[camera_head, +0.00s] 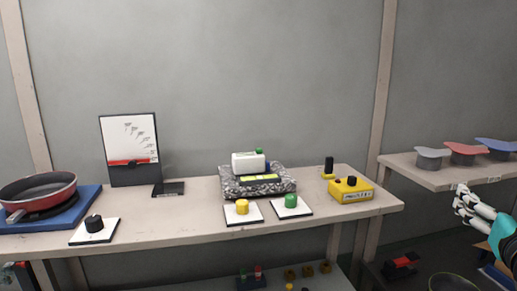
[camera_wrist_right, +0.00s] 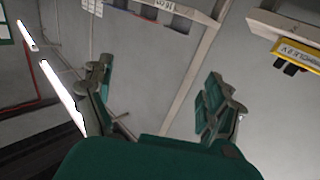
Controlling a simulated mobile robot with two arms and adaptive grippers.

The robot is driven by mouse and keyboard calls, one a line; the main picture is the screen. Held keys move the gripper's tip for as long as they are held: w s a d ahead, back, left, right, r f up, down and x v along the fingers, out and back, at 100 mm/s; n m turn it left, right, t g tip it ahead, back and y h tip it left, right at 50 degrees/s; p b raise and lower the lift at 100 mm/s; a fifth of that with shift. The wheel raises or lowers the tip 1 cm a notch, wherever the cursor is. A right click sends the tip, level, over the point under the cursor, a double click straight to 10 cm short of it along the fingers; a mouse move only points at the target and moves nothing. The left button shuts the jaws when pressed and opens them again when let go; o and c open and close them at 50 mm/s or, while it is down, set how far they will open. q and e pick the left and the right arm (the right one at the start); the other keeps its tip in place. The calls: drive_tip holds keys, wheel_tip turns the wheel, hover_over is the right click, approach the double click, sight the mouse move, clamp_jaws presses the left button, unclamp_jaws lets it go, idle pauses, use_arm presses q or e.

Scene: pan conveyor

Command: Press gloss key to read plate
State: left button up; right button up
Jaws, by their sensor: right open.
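A small white device (camera_head: 246,162) with a green top part (camera_head: 259,151) sits on a speckled grey slab (camera_head: 283,184) in the middle of the bench; it may be the gloss meter. A dark plate with a yellow-green strip (camera_head: 260,179) lies in front of it. In front of the slab, a yellow button (camera_head: 241,206) and a green button (camera_head: 291,200) stand on white bases. No label shows which is the gloss key. My right gripper (camera_head: 474,207) is at the far right, well away from them; in the wrist view it is open and empty (camera_wrist_right: 155,100). My left gripper is out of view.
A yellow box with a black knob (camera_head: 350,189) stands at the bench's right end. A black knob (camera_head: 94,224), a pan (camera_head: 38,190) on a blue base and a chart stand (camera_head: 130,150) are at left. Coloured pieces (camera_head: 467,152) lie on the right shelf.

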clamp_jaws()
idle(0.4)
idle(1.2)
